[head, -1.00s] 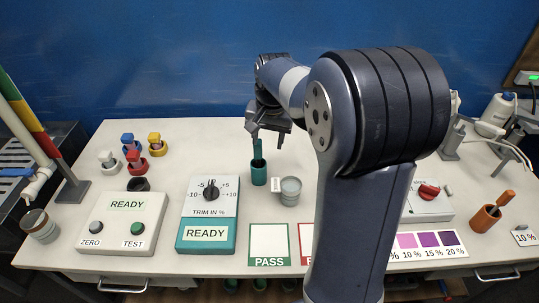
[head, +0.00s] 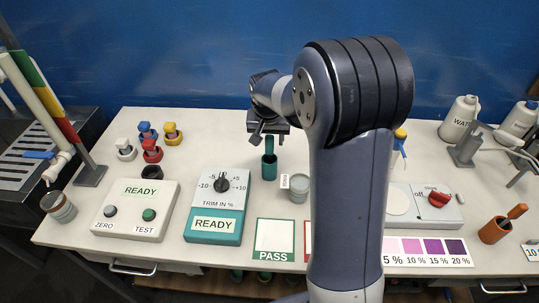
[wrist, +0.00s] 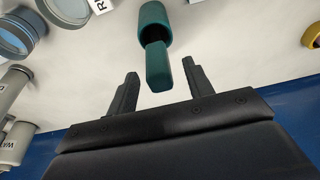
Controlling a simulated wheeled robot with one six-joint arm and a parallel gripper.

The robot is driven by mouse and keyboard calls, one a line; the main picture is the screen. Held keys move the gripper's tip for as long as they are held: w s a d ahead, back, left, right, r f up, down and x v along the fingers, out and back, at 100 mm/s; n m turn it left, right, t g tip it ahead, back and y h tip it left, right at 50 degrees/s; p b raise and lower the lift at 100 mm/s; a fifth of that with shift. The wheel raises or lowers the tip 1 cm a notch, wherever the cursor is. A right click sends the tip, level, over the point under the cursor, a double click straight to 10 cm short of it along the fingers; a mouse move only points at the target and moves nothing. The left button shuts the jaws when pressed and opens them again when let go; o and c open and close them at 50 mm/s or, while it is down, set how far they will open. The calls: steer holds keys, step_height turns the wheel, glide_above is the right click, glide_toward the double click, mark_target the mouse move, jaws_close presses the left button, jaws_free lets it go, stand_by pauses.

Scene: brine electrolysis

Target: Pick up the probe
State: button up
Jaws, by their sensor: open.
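The teal probe (head: 269,144) stands upright in a teal cup (head: 270,168) near the middle of the table. In the wrist view, the probe's blocky handle (wrist: 158,66) sticks out of the cup (wrist: 154,18) toward me. My gripper (head: 269,138) is just above the cup at the probe's top. In the wrist view, my gripper (wrist: 160,68) is open, with one finger on each side of the handle and gaps between. The probe's lower part is hidden inside the cup.
A grey labelled jar (head: 298,188) stands close to the right of the cup. The trim box (head: 216,205) is in front on the left. Several coloured plugs (head: 152,152) stand farther left. An orange cup (head: 494,231) with an orange-handled tool is at the right. My arm hides part of the table.

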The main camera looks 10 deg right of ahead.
steer(key=shift+x, duration=1.15)
steer(key=shift+c, duration=0.6)
steer(key=c, duration=0.9)
steer(key=shift+r, duration=0.1)
steer(key=shift+c, duration=0.2)
